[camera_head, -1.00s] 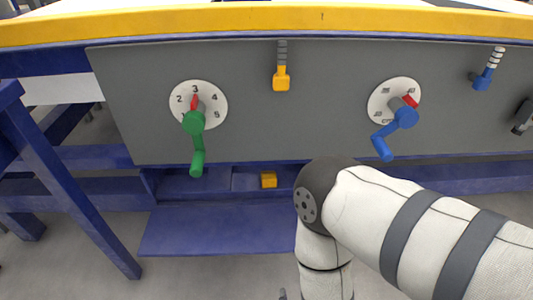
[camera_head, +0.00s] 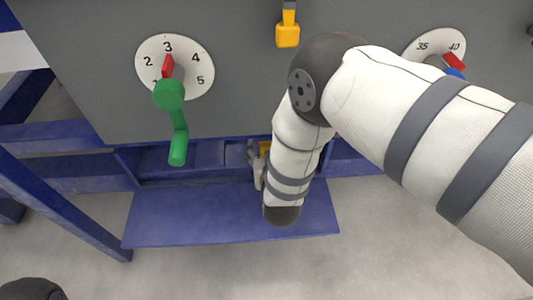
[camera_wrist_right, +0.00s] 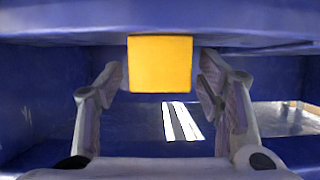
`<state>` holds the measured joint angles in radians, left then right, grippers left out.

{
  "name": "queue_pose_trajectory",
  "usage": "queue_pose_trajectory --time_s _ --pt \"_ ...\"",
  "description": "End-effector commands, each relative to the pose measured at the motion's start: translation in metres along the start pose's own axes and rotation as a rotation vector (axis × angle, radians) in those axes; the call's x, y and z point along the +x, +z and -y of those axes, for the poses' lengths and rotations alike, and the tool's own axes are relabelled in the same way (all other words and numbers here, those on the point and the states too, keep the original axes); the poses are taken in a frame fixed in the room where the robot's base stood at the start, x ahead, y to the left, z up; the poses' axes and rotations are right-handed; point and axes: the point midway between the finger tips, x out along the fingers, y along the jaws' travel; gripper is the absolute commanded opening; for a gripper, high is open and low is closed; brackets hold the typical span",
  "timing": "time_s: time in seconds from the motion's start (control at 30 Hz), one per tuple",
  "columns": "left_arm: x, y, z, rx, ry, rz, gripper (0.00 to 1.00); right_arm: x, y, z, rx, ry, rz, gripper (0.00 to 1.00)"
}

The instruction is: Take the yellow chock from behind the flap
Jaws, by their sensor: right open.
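The yellow chock (camera_wrist_right: 160,63) is a square-faced block inside the blue compartment, seen in the right wrist view. In the head view only a small part of the chock (camera_head: 266,146) shows past my right arm. My right gripper (camera_wrist_right: 162,82) is open, with one finger on each side of the chock and a gap on both sides. In the head view the right gripper (camera_head: 257,161) is at the compartment opening, partly hidden by its arm. The blue flap (camera_head: 180,217) is folded down in front of the compartment.
A grey panel (camera_head: 80,60) stands above the compartment. It carries a green crank (camera_head: 175,125) on a numbered dial, a yellow-ended handle (camera_head: 287,35), and another dial (camera_head: 425,45) partly behind my arm. A blue table leg (camera_head: 60,205) is at the left.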

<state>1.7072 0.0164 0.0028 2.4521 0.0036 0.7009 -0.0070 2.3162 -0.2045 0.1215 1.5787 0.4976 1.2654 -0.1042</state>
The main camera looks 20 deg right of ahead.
Motion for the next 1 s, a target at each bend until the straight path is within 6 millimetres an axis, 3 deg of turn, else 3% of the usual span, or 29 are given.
queue_pose_trajectory --time_s 0.27,0.5,0.8,1.0 --pt "0.002 0.001 0.000 0.000 -0.001 0.008 0.30 0.007 -0.003 0.000 0.000 0.000 -0.002 0.61" --pt "0.002 0.000 0.000 0.000 -0.001 0.008 0.30 0.007 -0.002 0.000 0.000 0.000 -0.001 0.09" --pt "0.001 0.001 0.000 0.000 -0.001 0.006 0.30 0.007 -0.003 0.000 0.000 0.000 -0.002 0.07" --pt "-0.008 0.004 0.000 -0.003 0.001 -0.017 0.30 -0.004 -0.019 0.001 0.001 -0.002 -0.002 0.07"
